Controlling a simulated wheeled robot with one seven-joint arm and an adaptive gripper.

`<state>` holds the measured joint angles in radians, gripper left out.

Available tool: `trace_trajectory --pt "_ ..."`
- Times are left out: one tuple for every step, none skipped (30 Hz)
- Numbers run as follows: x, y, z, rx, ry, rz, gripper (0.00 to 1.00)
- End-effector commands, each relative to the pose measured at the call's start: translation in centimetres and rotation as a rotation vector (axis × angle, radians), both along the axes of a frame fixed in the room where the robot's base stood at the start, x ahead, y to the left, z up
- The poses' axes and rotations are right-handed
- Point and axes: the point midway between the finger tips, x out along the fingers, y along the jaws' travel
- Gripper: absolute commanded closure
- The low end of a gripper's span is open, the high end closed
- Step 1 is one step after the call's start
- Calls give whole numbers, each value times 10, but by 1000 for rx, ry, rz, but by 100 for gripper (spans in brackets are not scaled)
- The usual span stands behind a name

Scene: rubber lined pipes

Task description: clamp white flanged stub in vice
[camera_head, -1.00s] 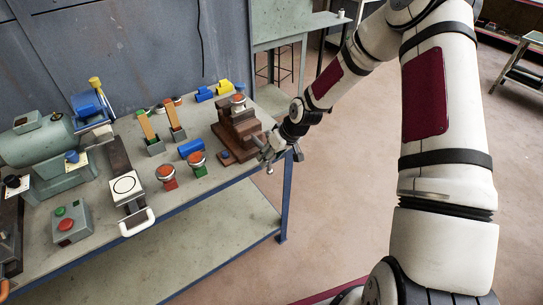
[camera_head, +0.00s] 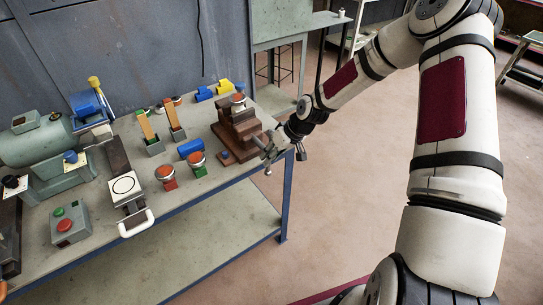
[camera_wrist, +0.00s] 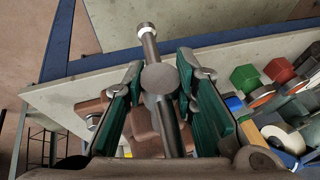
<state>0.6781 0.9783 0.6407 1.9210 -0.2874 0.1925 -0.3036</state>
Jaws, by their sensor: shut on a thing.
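The brown vice (camera_head: 238,130) stands at the table's right end. A pale stub (camera_head: 238,100) with an orange-red top sits upright at the top of the vice; whether the jaws press on it is too small to tell. My gripper (camera_head: 268,158) is at the front right of the vice, over the table's edge. In the wrist view its two green-padded fingers (camera_wrist: 160,72) are shut on the grey metal vice handle (camera_wrist: 159,78), a bar with a round hub and a knobbed end. Part of the brown vice (camera_wrist: 145,125) shows behind the handle, mostly hidden by the fingers.
Two orange-topped stubs, one on a red base (camera_head: 166,177) and one on green (camera_head: 197,163), stand left of the vice. A blue block (camera_head: 189,147) lies behind them. A green machine (camera_head: 45,145) and a button box (camera_head: 70,225) are at the left.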

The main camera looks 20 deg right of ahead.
Motion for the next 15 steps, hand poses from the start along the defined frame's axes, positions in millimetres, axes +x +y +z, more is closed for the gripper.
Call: trace_trajectory --pt "2 -3 -1 30 8 -8 100" --pt "2 -2 -2 47 14 -9 100" --pt "2 -3 -2 72 23 -9 100" --pt "2 -3 -2 91 29 -10 100" --pt "2 -3 -2 112 35 -10 100" --pt "2 -3 -2 140 44 -9 100" --pt "3 -3 -2 163 50 -10 100" --pt "3 -3 -2 185 58 -10 100" --pt "3 -3 -3 219 69 -10 100" --pt "3 -3 -3 244 76 -10 100" --pt "3 -3 -3 272 86 -11 100" --pt "4 -3 -3 309 97 -9 100" --pt "3 -3 -3 336 106 -10 100" --pt "4 -3 -3 363 115 -9 100" --pt "4 -3 -3 398 126 -9 100"
